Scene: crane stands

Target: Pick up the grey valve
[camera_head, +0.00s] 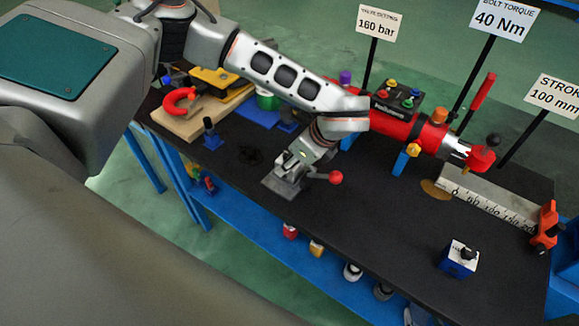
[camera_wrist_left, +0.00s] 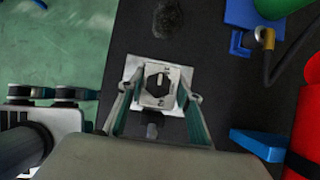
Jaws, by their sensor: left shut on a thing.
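The grey valve (camera_head: 284,187) is at the near side of the black table top, partly hidden by my left gripper. In the left wrist view the pale square valve (camera_wrist_left: 158,84) has a dark opening in its middle. My left gripper (camera_head: 292,164) reaches down over it. In the left wrist view the fingers (camera_wrist_left: 155,100) stand on both sides of the valve, shut on it. I cannot tell whether it touches the table. A red ball knob (camera_head: 336,177) sticks out on the right of the gripper. I do not make out my right gripper.
A red cylinder (camera_head: 395,122) lies behind. A red clamp (camera_head: 180,101) is at the left on a wooden board. A small blue-and-white block (camera_head: 459,258) and a ruler (camera_head: 487,198) are at the right. The table front between valve and block is clear.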

